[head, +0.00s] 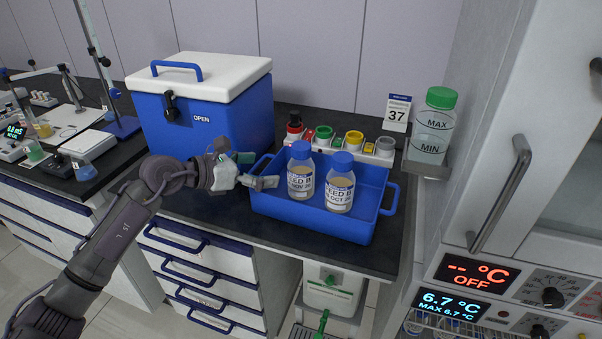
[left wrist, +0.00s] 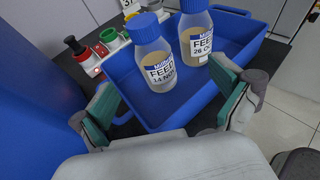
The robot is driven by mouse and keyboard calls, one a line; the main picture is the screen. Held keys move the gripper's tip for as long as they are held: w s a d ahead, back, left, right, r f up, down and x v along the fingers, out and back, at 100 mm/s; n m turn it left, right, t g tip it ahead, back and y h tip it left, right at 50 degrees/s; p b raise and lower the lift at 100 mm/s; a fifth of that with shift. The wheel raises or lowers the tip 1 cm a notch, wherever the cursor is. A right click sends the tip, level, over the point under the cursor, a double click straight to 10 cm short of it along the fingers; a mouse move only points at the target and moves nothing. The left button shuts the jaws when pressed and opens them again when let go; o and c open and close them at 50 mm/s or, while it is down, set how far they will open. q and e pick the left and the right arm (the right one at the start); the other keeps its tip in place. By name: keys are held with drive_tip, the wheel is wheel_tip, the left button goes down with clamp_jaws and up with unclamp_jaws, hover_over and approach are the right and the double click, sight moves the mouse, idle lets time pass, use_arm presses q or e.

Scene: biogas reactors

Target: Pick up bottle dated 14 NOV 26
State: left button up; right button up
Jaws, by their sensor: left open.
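Two blue-capped bottles with FEED labels stand upright in a blue tray (head: 312,219). The left bottle (head: 301,172) reads NOV in the head view; in the left wrist view its label shows "14 NOV" on the nearer bottle (left wrist: 157,68). The other bottle (head: 340,185) reads OCT, and in the left wrist view it stands behind to the right (left wrist: 196,40). My left gripper (head: 262,170) is open and empty at the tray's left side, its green-padded fingers (left wrist: 166,108) spread on either side of the view of the 14 NOV bottle, apart from it. My right gripper is not in view.
A blue cool box (head: 205,115) with a white lid stands behind my left gripper. A green-capped MAX/MIN bottle (head: 434,125) is on a bracket at right, beside a cabinet (head: 540,170).

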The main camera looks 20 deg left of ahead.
sight(292, 169)
use_arm(q)
drive_tip(key=shift+y, duration=0.3)
drive_tip(key=x, duration=0.2)
drive_tip(key=p+x, duration=0.1)
drive_tip(key=x, duration=0.5)
drive_tip(key=shift+w+a+f, duration=0.2)
drive_tip(key=shift+a+f, duration=0.05)
drive_tip(key=shift+f, duration=0.1)
drive_tip(key=shift+a+f+p+x, duration=0.15)
drive_tip(key=shift+p+x, duration=0.15)
drive_tip(key=shift+x, duration=1.05)
drive_tip(key=shift+a+f+p+x, duration=0.1)
drive_tip(key=shift+p+x, duration=0.15)
drive_tip(key=shift+x, duration=1.15)
drive_tip(key=shift+a, duration=0.1)
drive_tip(key=shift+c, duration=0.3)
drive_tip(key=shift+r, duration=0.1)
drive_tip(key=c, duration=1.6)
